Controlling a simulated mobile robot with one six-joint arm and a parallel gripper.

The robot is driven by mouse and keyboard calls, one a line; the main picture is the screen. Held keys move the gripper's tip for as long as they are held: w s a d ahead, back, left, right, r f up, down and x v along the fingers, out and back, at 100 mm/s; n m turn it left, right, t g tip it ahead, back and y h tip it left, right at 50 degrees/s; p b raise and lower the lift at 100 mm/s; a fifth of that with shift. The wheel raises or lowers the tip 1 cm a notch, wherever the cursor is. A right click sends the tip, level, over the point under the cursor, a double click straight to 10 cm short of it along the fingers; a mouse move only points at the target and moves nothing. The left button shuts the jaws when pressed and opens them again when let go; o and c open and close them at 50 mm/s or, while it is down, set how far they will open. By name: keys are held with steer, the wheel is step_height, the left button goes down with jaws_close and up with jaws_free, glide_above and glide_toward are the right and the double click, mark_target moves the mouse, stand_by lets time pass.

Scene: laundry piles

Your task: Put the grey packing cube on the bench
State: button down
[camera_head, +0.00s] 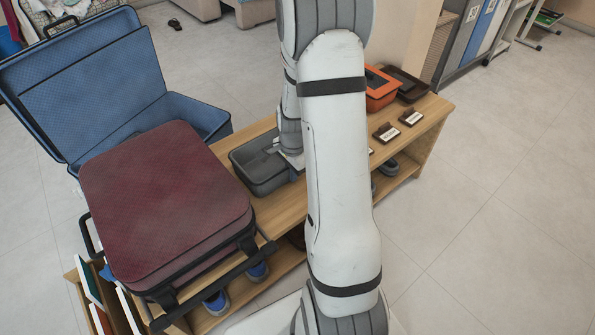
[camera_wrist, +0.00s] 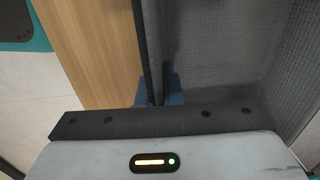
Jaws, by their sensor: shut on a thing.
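The grey packing cube (camera_head: 257,172) is an open, box-like container at the bench's middle, between the maroon suitcase and my arm. It looks level and at bench-top height; I cannot tell whether its base touches the wood. The wooden bench (camera_head: 292,207) runs from lower left to upper right. In the wrist view my gripper (camera_wrist: 158,91) is shut on the cube's upright side wall, a blue fingertip on each side. The cube's grey mesh interior (camera_wrist: 215,50) lies right of the wall and bare bench wood (camera_wrist: 95,45) lies left. In the head view my arm hides the cube's right end.
A maroon suitcase (camera_head: 165,195) stands close at left, with an open blue suitcase (camera_head: 85,90) behind it. Orange (camera_head: 380,92) and dark brown (camera_head: 408,86) trays and small label blocks (camera_head: 386,132) occupy the bench's right end. Shoes (camera_head: 386,168) sit on the lower shelf.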

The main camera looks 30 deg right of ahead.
steer(key=shift+r, duration=0.1)
steer(key=c, duration=1.6)
jaws_free()
step_height(320, 180, up, 12)
steer(key=p, duration=0.5)
steer(key=shift+s+a+r+n+t+b, duration=0.1)
steer(key=shift+s+a+r+n, duration=1.9)
steer(key=shift+s+n, duration=0.7)
steer(key=shift+s+a+r+n+t+b, duration=0.1)
steer(key=shift+s+a+r+n, duration=1.95)
steer(key=shift+s+n, duration=0.65)
steer(key=shift+s+a+r+n+t+b, duration=0.1)
steer(key=shift+s+a+r+n, duration=1.9)
steer(key=shift+s+n, duration=0.7)
